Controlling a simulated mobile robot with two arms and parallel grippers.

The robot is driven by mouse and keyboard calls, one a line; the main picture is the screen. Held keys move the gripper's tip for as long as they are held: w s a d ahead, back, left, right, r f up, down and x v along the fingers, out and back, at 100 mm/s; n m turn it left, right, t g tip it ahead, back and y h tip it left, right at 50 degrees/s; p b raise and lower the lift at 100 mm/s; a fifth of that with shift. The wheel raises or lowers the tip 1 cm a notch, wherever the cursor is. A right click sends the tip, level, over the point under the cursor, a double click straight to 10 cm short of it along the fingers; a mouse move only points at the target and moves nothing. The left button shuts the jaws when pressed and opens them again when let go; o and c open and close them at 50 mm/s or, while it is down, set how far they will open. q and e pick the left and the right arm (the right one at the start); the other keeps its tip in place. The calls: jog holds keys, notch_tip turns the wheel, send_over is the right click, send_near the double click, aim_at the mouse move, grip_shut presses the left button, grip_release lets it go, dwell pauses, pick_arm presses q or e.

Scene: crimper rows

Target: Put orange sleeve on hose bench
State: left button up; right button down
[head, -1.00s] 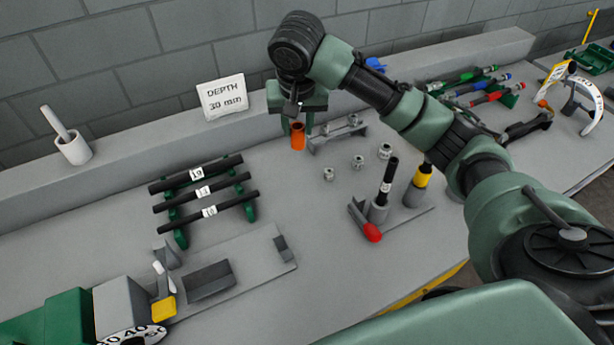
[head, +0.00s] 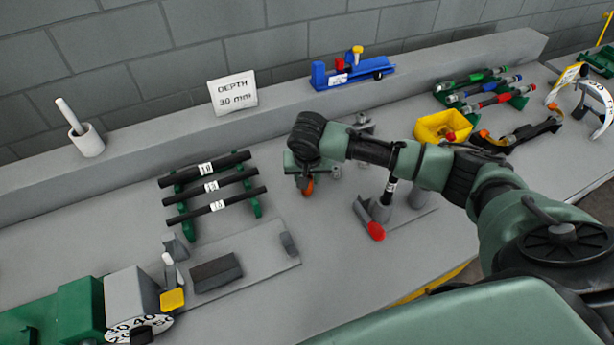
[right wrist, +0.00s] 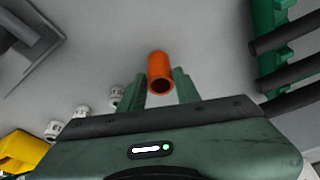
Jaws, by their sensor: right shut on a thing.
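The orange sleeve (head: 308,188) is held in my right gripper (head: 303,178), low over the grey bench (head: 330,245) and right of the hose rack. In the right wrist view the sleeve (right wrist: 160,68) is a short hollow tube between the two green fingers of the right gripper (right wrist: 161,84), its open end towards the camera. I cannot tell whether the sleeve touches the bench top. My left gripper is not in view.
Black hoses with white tags lie on a green rack (head: 255,206). A grey stand (head: 378,212) with an upright hose and a red-ended part is on the right. A grey plate (head: 262,258) with a dark block lies in front. A yellow bin (head: 430,128) stands behind my arm.

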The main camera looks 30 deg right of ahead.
jog(key=shift+f, duration=0.25)
jog(key=c, duration=1)
grip_release()
jog(key=shift+r, duration=0.1)
jog(key=v, duration=1.2)
jog(key=shift+b, duration=0.35)
